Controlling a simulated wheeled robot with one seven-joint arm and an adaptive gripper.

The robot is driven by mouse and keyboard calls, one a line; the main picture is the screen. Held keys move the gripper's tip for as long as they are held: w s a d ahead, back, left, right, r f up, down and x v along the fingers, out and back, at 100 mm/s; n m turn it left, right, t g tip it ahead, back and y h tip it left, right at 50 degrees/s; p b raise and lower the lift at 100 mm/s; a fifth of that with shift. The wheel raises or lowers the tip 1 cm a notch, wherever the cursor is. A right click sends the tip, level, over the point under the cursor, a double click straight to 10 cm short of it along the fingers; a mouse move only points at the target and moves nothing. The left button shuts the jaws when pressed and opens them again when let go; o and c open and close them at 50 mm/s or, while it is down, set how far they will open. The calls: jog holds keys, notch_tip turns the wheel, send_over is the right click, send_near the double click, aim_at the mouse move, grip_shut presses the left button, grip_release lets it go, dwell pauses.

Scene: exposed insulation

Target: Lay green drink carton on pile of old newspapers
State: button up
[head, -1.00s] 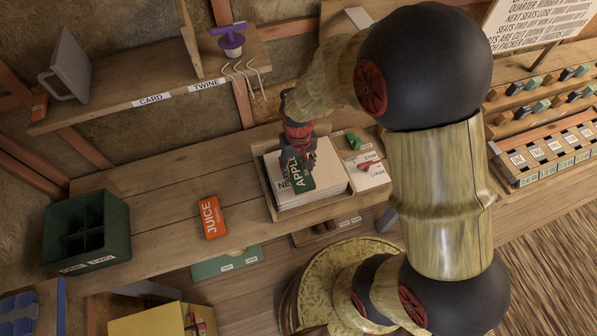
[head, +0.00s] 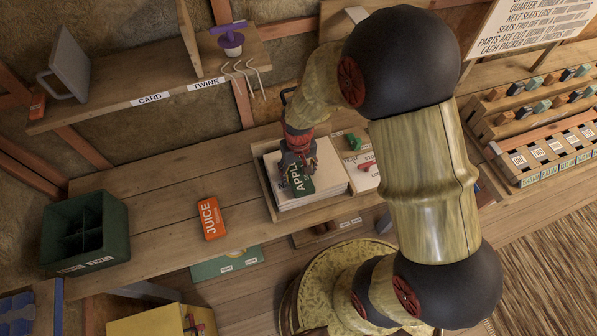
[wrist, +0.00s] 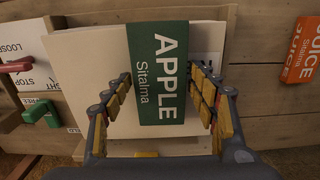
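The green drink carton (wrist: 157,75), marked APPLE Sitalma, lies flat on the pile of old newspapers (wrist: 88,75). In the head view the carton (head: 301,181) shows on top of the pile (head: 325,185), partly hidden by my gripper (head: 298,165). In the wrist view my gripper (wrist: 161,70) has one finger on each side of the carton. A thin gap shows between the left finger and the carton. The right fingertip is very close to the carton's edge; contact there is unclear.
An orange juice carton (head: 210,217) lies on the bench left of the pile. A red object (head: 367,165) and a green object (head: 353,142) are to its right. A dark green divided crate (head: 88,232) stands at the bench's left end. The bench between is mostly clear.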

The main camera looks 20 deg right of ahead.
jog(key=shift+o, duration=0.6)
jog(key=shift+r, duration=0.35)
notch_tip(320, 180, up, 12)
jog(key=p, duration=0.2)
notch_tip(320, 180, up, 12)
jog(key=t, duration=0.2)
send_over(299, 174)
jog(key=s+d, duration=0.1)
jog(key=s, duration=0.2)
jog(key=s+d+r+t, duration=0.2)
jog(key=s+r+t, duration=0.1)
jog(key=s+r, duration=0.7)
jog(key=shift+s+t, duration=0.3)
jog(key=shift+s, duration=0.35)
jog(key=shift+r, duration=0.1)
notch_tip(299, 174, down, 8)
jog(key=b, duration=0.8)
